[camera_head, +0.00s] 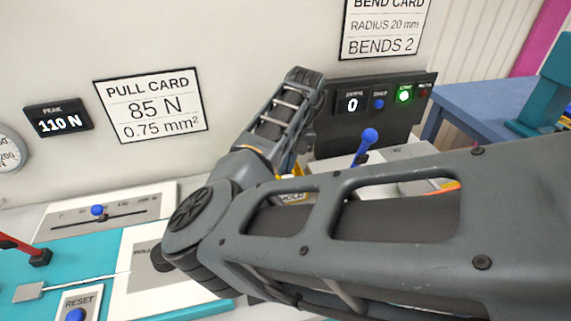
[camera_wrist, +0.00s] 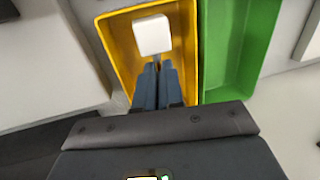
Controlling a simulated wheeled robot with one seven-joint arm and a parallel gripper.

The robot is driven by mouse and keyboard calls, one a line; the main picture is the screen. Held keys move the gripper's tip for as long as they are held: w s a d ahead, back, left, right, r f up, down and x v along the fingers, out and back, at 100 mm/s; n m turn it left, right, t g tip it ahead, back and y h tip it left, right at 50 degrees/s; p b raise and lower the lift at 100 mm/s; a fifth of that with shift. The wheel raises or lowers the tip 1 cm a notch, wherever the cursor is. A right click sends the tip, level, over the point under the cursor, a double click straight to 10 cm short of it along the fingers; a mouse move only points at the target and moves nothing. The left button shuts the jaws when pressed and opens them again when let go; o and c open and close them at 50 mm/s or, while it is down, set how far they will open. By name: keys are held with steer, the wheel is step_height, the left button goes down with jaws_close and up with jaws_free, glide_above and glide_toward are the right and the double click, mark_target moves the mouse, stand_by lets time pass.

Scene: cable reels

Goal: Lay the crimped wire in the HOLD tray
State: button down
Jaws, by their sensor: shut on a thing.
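In the wrist view my gripper (camera_wrist: 157,68) points into the yellow tray (camera_wrist: 112,42), its two blue-grey fingers close together. A pale rounded block (camera_wrist: 152,35) sits at the fingertips, inside the tray outline; it appears to be part of the crimped wire held in the jaws. The thin wire itself is not clearly visible. I cannot tell whether the block touches the tray floor. In the head view the yellow tray's HOLD label (camera_head: 292,197) shows in a small gap behind my arm, which hides the gripper and most of the tray.
A green tray (camera_wrist: 238,45) stands right beside the yellow one. A blue-knobbed lever (camera_head: 368,136) rises behind my arm. At left are a slider panel (camera_head: 105,213), a RESET button (camera_head: 76,315) and a pale block with a thin wire (camera_head: 28,292). The peak display (camera_head: 58,120) reads 110 N.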

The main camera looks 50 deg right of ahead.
steer(key=shift+f, duration=0.75)
stand_by(0.4)
steer(key=shift+f, duration=0.35)
steer(key=shift+f+b, duration=0.4)
steer(key=shift+f, duration=0.2)
steer(key=c, duration=1.2)
jaws_free()
steer(key=r+p, duration=0.1)
steer(key=r, duration=0.5)
steer(key=d+r+p, duration=0.1)
steer(key=r, duration=0.5)
steer(key=r+p, duration=0.1)
steer(key=r, duration=0.5)
steer(key=shift+s+d+r, duration=0.15)
steer(key=shift+s+r, duration=0.15)
steer(key=shift+s, duration=0.1)
